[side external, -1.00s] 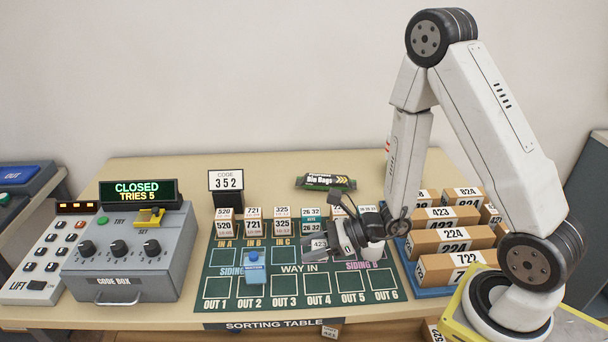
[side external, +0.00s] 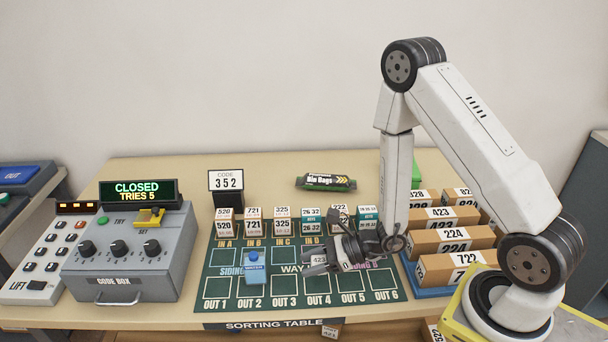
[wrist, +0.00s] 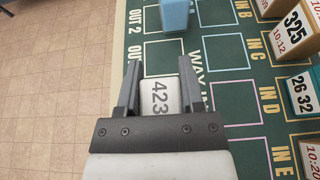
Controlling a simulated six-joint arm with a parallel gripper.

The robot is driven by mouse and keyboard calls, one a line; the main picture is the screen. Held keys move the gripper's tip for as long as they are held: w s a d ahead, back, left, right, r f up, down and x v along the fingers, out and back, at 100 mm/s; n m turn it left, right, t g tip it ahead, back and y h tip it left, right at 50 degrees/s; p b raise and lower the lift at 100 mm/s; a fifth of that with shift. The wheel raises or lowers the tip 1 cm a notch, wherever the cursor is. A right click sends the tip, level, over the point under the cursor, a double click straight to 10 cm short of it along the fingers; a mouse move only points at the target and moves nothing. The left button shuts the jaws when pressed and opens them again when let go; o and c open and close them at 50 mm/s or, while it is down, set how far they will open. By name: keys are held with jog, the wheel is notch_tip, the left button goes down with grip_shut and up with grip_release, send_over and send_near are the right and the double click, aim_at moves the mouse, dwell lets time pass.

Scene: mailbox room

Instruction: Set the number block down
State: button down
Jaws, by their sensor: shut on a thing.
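My gripper (side external: 316,262) is low over the front middle of the green sorting mat (side external: 222,257), near the WAY IN strip. It is shut on a pale number block (wrist: 160,97) marked 423, which sits between the two fingers in the wrist view. My gripper (wrist: 158,68) points towards the OUT squares there. The block is partly hidden by the fingers in the side view. I cannot tell whether its underside touches the mat.
A blue block (side external: 254,268) stands by OUT 2. Several numbered cartons (side external: 283,221) line the IN squares behind my gripper. Larger brown cartons (side external: 446,268) fill the blue tray at right. The code box (side external: 130,260) is at left. OUT 5 and OUT 6 look clear.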

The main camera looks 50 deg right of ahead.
jog(key=shift+f, duration=1.5)
jog(key=shift+f, duration=0.1)
jog(key=shift+c, duration=1.1)
grip_release()
jog(key=shift+v, duration=6.05)
